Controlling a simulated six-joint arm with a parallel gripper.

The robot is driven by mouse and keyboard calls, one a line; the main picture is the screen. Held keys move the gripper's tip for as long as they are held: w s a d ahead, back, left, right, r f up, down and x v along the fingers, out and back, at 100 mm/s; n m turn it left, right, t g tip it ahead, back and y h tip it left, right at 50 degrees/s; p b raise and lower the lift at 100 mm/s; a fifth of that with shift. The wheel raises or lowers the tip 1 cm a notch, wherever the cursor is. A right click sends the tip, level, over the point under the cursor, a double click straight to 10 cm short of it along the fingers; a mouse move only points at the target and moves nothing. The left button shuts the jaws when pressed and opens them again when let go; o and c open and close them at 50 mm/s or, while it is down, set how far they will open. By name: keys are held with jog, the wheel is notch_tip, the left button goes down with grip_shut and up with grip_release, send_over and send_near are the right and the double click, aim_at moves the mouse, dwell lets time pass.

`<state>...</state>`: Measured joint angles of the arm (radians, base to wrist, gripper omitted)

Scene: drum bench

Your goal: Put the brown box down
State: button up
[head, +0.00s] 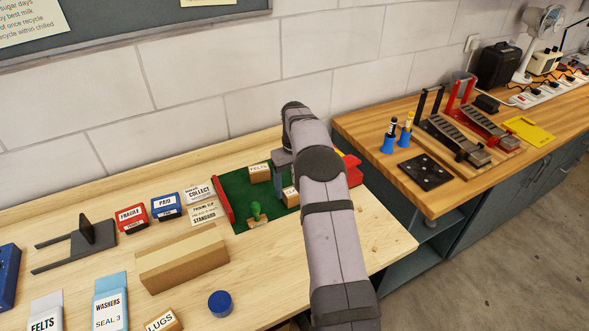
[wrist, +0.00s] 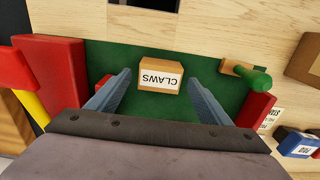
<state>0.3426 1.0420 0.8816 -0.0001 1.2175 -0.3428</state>
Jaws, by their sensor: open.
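My gripper (head: 283,166) is mostly hidden behind my forearm there.
A stamp with a green handle (head: 255,211) is at the mat's front edge, and a red bar (head: 223,200) borders its left side. Red and blue stamp blocks, a long cardboard block (head: 183,262) and a LUGS box (head: 163,321) lie to the left. A second bench (head: 430,205) stands right.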

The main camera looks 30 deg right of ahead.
notch_tip(320, 180, up, 9)
jog(key=b, duration=0.1)
dwell(0.3)
jog(key=s+a, duration=1)
jog(key=a, duration=0.2)
jog(key=s+a+f, duration=0.3)
jog(key=s, duration=0.8)
jog(key=s+a+f, duration=0.3)
jog(key=s+a, duration=0.1)
jog(key=s, duration=0.6)
jog(key=shift+s, duration=0.4)
